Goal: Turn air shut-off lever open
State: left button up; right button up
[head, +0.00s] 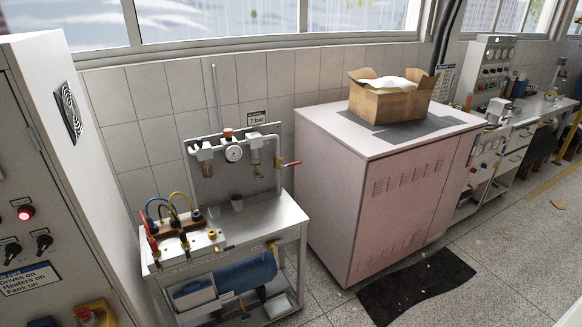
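The air unit's back panel (222,185) stands on a small metal bench and carries a round gauge (233,153) and two filter bowls. A sign reading "7 bar" (256,118) is on the tiled wall above. Neither of my grippers is in view.
A pink cabinet (330,200) with an open cardboard box (388,100) on top stands close right of the bench (262,212). A grey control cabinet (75,130) stands at the left. A dark mat (418,287) lies on the floor in front.

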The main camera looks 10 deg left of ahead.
aim_at(281, 166)
jog(key=u, duration=0.45)
jog(key=i+u, duration=0.1)
jog(key=u, duration=0.35)
jog(key=j+u, duration=0.1)
jog(key=u, duration=0.35)
jog(key=i+u, duration=0.1)
jog(key=u, duration=0.85)
jog(key=i+l+u, duration=0.1)
jog(key=u, duration=0.35)
jog(key=l+u, duration=0.25)
jog(key=i+u, duration=0.1)
jog(key=u, duration=0.15)
jog(key=l+z, duration=0.65)
jog(key=l, duration=0.15)
jog(key=l+z, duration=0.45)
jog(key=l, duration=0.15)
jog(key=l+z, duration=0.4)
jog(key=l, duration=0.2)
